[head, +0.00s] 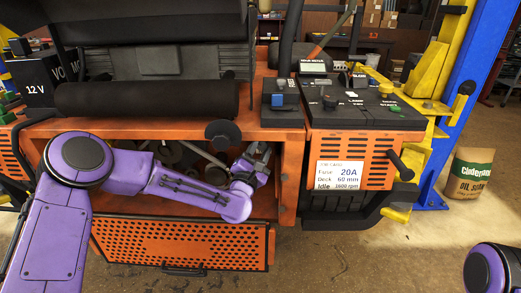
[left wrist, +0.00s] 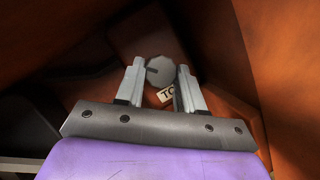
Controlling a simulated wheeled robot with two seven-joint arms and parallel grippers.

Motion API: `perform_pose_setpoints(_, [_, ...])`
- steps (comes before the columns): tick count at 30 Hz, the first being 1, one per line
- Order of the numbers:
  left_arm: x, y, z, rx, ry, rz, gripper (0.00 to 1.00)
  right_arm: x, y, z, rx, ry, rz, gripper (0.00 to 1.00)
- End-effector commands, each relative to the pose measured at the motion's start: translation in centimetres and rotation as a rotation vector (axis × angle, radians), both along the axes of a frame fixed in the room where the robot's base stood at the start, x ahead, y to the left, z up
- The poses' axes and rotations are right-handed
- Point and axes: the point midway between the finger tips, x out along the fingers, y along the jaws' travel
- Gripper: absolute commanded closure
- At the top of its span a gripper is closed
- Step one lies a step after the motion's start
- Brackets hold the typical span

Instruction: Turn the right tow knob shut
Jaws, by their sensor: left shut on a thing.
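The tow knob (left wrist: 161,70) is a grey faceted disc with a dark mark on its left side. It shows in the left wrist view between the two fingertips of my left gripper (left wrist: 160,78), which is shut on it. A partly covered label starting "TO" (left wrist: 167,95) is just below the knob. In the head view my left gripper (head: 260,158) reaches into the open bay of the orange mower (head: 290,175), at the bay's right side. The knob is hidden there behind the gripper. My right gripper is out of view.
A perforated orange panel (head: 180,243) hangs open below the bay. A black round knob (head: 222,133) sits above the opening. The control console (head: 360,108) and a card (head: 340,175) are to the right. A blue and yellow lift post (head: 478,75) and a sack (head: 470,173) stand farther right.

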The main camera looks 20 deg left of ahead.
Motion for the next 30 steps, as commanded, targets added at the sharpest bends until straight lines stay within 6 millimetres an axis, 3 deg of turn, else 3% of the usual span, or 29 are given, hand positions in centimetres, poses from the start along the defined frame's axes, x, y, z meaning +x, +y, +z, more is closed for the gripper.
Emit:
perform_pose_setpoints(18, [-0.1,0.0,0.7,0.520,0.152,-0.003,0.93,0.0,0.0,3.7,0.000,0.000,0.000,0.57])
perform_pose_setpoints(30, [-0.1,0.0,0.6,0.688,0.199,-0.002,0.93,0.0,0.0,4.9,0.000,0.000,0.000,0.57])
